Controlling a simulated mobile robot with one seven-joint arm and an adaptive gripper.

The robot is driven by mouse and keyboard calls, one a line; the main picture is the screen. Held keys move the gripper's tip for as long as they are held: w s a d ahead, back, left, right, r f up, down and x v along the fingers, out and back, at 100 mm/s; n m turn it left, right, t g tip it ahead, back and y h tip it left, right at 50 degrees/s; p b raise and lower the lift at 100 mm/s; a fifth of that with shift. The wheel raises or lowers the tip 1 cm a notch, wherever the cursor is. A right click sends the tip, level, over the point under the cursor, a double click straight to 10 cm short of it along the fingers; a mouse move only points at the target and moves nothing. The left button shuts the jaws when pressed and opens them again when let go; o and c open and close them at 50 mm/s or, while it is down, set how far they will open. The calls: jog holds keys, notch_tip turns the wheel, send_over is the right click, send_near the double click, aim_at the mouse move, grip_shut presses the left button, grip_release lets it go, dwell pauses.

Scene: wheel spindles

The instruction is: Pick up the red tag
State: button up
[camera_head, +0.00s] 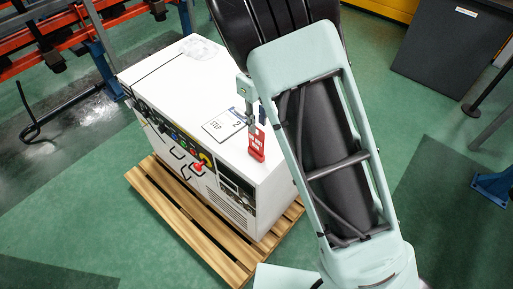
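The red tag (257,143) has white lettering. It shows upright near the right edge of the white cabinet's top, with its lower end over the edge. My gripper (252,121) is pointing down at the upper end of the tag, and the two overlap in this view. The fingers are small and dark, and partly hidden, so I cannot tell whether they are shut on the tag or only beside it. I also cannot tell whether the tag touches the cabinet.
The white cabinet (170,75) stands on a wooden pallet (178,212). A white sign card (222,126) and a clear item (199,47) lie on its top. Red racking (75,38) is at left. A dark grey bin (450,45) stands back right. Green floor is open around.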

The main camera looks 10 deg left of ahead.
send_near(256, 151)
jog(key=shift+w+d+f, duration=0.15)
jog(key=shift+w+f, duration=0.3)
jog(key=shift+w, duration=0.05)
jog(key=shift+s+f+p, duration=0.15)
jog(key=shift+s+f, duration=0.05)
jog(key=shift+f, duration=1.15)
jog(key=shift+s+f+p, duration=0.15)
jog(key=shift+f, duration=1.2)
jog(key=shift+c, duration=0.4)
grip_shut()
